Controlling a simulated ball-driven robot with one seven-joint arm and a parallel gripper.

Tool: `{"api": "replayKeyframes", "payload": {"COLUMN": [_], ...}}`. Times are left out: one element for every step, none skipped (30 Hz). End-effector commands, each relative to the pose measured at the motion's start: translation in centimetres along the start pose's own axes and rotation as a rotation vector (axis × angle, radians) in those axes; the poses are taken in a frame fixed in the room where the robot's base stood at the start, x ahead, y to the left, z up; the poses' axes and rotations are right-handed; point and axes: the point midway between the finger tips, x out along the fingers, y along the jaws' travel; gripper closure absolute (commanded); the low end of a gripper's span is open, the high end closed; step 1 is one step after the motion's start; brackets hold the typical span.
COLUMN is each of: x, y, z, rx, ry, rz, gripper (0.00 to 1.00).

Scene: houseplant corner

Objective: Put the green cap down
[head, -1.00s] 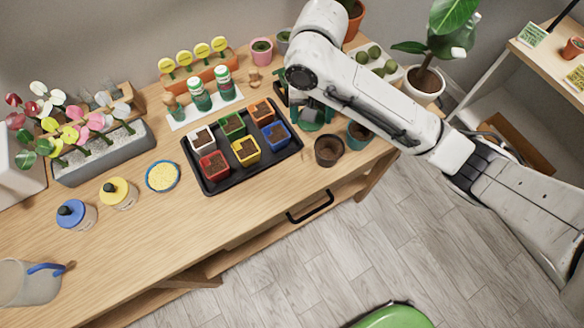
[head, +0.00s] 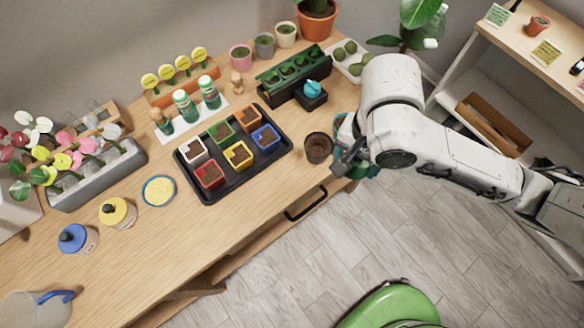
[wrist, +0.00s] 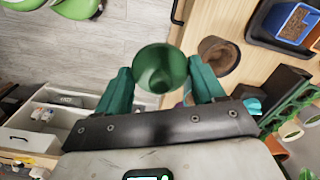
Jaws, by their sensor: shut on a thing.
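The green cap (wrist: 160,70) is a round, hollow-looking green piece between my gripper's two teal fingers in the wrist view. My gripper (wrist: 163,88) is shut on it. In the head view my gripper (head: 350,162) hangs at the table's front edge, just right of the brown pot of soil (head: 318,148). My arm hides most of the cap there. The brown pot also shows in the wrist view (wrist: 222,55), to the right of the cap and apart from it.
A black tray (head: 212,198) with several coloured seedling pots lies left of the brown pot. A black box with a blue knob (head: 312,88) and a dark planter (head: 290,78) stand behind. The table's front edge and a drawer handle (head: 306,205) are close to my gripper.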

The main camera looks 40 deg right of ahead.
Motion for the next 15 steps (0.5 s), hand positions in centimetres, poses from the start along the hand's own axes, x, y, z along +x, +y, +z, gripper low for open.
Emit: {"api": "replayKeyframes", "payload": {"x": [0.9, 1.1, 1.3, 1.4, 1.7, 1.9, 2.1, 2.2, 2.4, 2.4, 2.6, 2.8, 3.0, 3.1, 3.2], "y": [-0.6, -0.9, -1.4, -1.7, -2.0, -2.4, -2.7, -3.0, -3.5, -3.8, -4.1, -4.5, -4.8, -5.1, -5.5], "z": [0.1, 0.3, 0.4, 0.5, 0.5, 0.6, 0.7, 0.8, 0.9, 1.0, 1.1, 1.1, 1.2, 1.3, 1.4], "rx": [-0.007, -0.009, -0.009, -0.01, -0.008, -0.009, -0.009, -0.01, -0.009, -0.009, -0.009, -0.007, -0.007, -0.008, -0.007], "ry": [0.004, 0.003, 0.004, 0.003, 0.005, 0.004, 0.004, 0.004, 0.004, 0.004, 0.004, 0.004, 0.004, 0.004, 0.004], "rz": [-0.001, 0.0, -0.001, -0.001, -0.001, 0.0, -0.001, -0.001, -0.001, -0.002, -0.001, -0.001, -0.001, -0.001, -0.001], "gripper": [0.6, 0.6, 0.6, 0.6, 0.6, 0.6, 0.6, 0.6, 0.6, 0.6, 0.6, 0.6, 0.6, 0.6, 0.6]}}
